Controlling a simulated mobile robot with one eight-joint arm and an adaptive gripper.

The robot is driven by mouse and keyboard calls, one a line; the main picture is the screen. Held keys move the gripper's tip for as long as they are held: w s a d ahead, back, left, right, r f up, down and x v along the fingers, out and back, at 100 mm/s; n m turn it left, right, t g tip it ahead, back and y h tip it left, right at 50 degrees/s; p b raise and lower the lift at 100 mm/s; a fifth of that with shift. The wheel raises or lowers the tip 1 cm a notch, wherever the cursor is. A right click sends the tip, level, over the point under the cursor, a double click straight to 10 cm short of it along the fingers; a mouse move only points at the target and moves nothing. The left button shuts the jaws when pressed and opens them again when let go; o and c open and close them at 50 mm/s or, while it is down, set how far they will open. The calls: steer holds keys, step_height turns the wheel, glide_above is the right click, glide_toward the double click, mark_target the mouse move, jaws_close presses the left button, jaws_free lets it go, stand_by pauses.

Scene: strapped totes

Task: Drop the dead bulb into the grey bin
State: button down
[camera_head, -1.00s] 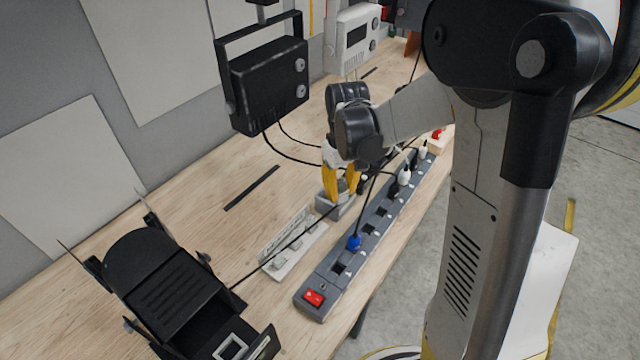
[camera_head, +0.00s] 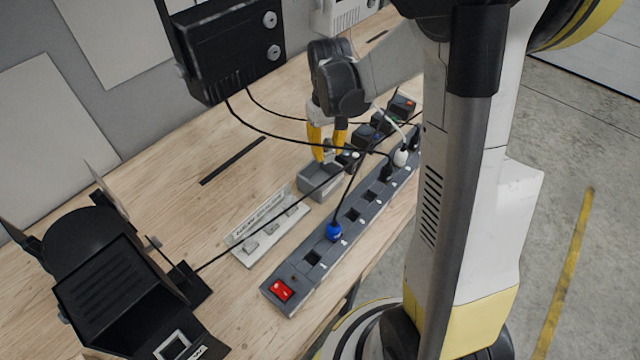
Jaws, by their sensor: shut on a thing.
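My gripper (camera_head: 329,155) points down with its two yellow fingers above the far side of the small grey bin (camera_head: 316,190). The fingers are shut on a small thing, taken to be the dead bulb. It is mostly hidden between the fingers, and its shape cannot be made out. The bin is an open grey box standing on the wooden bench beside the power strip. I see no bulb in the visible part of the bin.
A white rack marked for new bulbs (camera_head: 250,250) lies nearer on the bench (camera_head: 215,215). The long power strip (camera_head: 320,262) with plugs and cables runs to its right. Black lamps (camera_head: 225,50) (camera_head: 100,275) stand at left, and cables cross close to the bin.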

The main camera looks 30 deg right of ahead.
step_height(320, 180, down, 2)
steer(key=shift+b, duration=0.4)
steer(key=c, duration=1.2)
jaws_free()
steer(key=shift+o, duration=0.2)
steer(key=shift+r, duration=0.15)
step_height(320, 180, up, 12)
steer(key=shift+f, duration=0.1)
